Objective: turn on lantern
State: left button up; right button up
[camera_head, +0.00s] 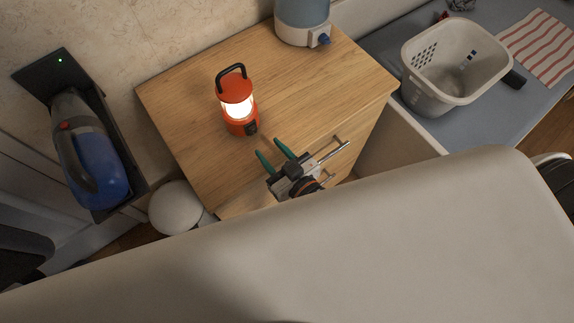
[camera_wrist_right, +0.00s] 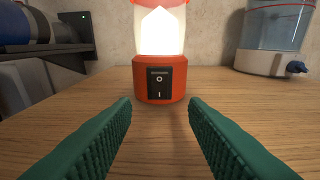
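An orange lantern (camera_head: 240,112) with a black handle stands upright on the wooden cabinet top (camera_head: 300,75), and its lamp glows bright. In the right wrist view the lantern (camera_wrist_right: 160,80) faces me, with a black rocker switch (camera_wrist_right: 160,83) marked O and I on its base. My right gripper (camera_head: 270,155) has its green fingers apart, with nothing between them. It is low over the cabinet top, a short way in front of the lantern and apart from it. My left gripper is not in view.
A blue-grey water dispenser (camera_head: 302,20) stands at the back of the cabinet, and it shows at the right in the wrist view (camera_wrist_right: 272,40). A handheld vacuum (camera_head: 88,150) hangs in a wall dock at left. A white basket (camera_head: 452,65) and striped cloth (camera_head: 540,45) lie at right.

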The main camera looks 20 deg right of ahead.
jog(key=v, duration=0.7)
jog(key=shift+b, duration=0.3)
